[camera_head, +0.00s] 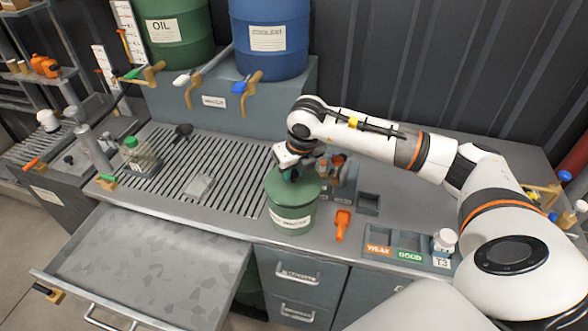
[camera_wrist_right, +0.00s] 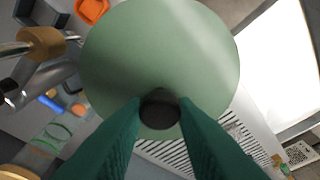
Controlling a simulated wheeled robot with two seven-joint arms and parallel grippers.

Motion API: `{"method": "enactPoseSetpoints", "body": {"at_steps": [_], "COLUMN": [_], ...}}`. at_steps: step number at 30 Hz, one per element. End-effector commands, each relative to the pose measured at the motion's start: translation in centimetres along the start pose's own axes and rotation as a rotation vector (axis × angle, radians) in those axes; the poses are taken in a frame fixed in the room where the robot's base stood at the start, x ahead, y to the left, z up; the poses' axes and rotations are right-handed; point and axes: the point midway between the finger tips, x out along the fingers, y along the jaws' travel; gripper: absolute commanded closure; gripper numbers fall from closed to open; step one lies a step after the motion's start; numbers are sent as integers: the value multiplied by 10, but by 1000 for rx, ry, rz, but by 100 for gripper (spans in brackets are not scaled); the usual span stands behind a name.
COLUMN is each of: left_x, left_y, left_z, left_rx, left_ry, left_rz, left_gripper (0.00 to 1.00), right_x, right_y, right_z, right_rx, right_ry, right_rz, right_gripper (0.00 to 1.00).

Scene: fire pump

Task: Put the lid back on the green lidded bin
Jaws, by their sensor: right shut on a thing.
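The green bin (camera_head: 291,213) stands upright on the grey counter near its front edge, with a white label on its front. Its round green lid (camera_head: 291,186) is at the bin's top and looks about level; I cannot tell whether it is fully seated or just above the rim. My right gripper (camera_head: 294,170) is over the lid. In the right wrist view, its two green fingers (camera_wrist_right: 160,112) are shut on the lid's black knob (camera_wrist_right: 159,103), and the lid (camera_wrist_right: 160,50) hides the bin beneath. My left gripper is in no view.
An orange scoop-like item (camera_head: 342,224) lies right of the bin. An open drawer (camera_head: 150,265) juts out at front left.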

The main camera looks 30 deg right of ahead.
Motion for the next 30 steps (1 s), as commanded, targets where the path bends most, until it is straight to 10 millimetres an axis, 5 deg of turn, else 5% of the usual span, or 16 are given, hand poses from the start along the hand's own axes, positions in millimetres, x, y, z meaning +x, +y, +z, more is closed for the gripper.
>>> {"method": "enactPoseSetpoints", "body": {"at_steps": [30], "left_x": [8], "left_y": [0], "left_z": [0], "left_rx": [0], "left_ry": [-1], "left_rz": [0], "left_gripper": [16], "right_x": [3], "right_y": [0], "right_z": [1], "right_rx": [0], "right_ry": [1], "right_rz": [0], "right_gripper": [100]}}
